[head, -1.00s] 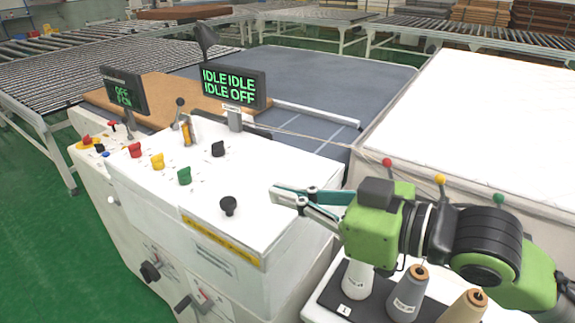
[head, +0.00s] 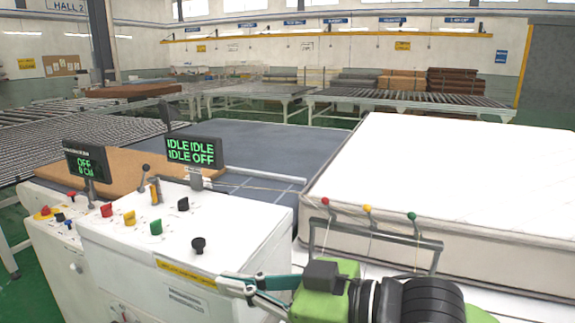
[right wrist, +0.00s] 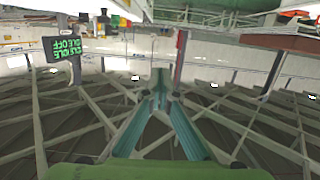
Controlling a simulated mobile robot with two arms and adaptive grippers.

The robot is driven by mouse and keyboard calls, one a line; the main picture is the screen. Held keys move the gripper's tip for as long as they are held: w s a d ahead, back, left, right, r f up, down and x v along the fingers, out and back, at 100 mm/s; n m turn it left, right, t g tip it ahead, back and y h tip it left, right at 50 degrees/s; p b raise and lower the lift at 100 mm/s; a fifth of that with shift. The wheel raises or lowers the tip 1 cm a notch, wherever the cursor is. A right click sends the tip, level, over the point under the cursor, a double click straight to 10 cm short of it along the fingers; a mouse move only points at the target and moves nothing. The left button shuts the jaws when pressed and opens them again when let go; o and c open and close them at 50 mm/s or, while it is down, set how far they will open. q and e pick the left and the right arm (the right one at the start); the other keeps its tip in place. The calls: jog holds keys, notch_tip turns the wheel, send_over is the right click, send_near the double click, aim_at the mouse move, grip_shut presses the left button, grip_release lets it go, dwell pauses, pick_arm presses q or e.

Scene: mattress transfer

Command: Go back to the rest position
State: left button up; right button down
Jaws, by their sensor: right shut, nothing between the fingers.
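My right gripper (head: 236,285) is in front of the right side of the white control console (head: 245,225) in the head view. Its fingers are together with nothing between them. The green and black right arm reaches in from the lower right. In the right wrist view the teal fingers (right wrist: 160,85) meet at their tips. The picture there is upside down, with roof beams filling the lower part. My left gripper is in neither view.
The console carries coloured knobs and displays (head: 193,152) reading IDLE and OFF. Roller conveyors (head: 410,98) lie behind. Green floor shows at lower left.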

jog(key=w+d+f+m+t+h, duration=0.1)
jog(key=d+f+m+h, duration=0.3)
jog(key=f, duration=0.7)
jog(key=d+f+m+t+h, duration=0.1)
jog(key=d+f+m+h, duration=0.2)
jog(key=d+f, duration=0.6)
jog(key=s+d+f+m+g+h, duration=0.2)
jog(key=s+d+f+h, duration=0.2)
jog(key=s+d+f, duration=0.45)
jog(key=s+d+f+m+g+h, duration=0.3)
jog(key=s+d+f, duration=0.3)
jog(key=s+f, duration=0.45)
notch_tip(320, 180, down, 27)
jog(key=g, duration=0.1)
jog(key=s+d+f+g, duration=0.1)
jog(key=s+d+f, duration=0.2)
jog(key=s+f, duration=1.3)
jog(key=shift+s+d+f+n, duration=0.15)
jog(key=shift+s+f+n, duration=0.25)
jog(key=shift+s, duration=0.35)
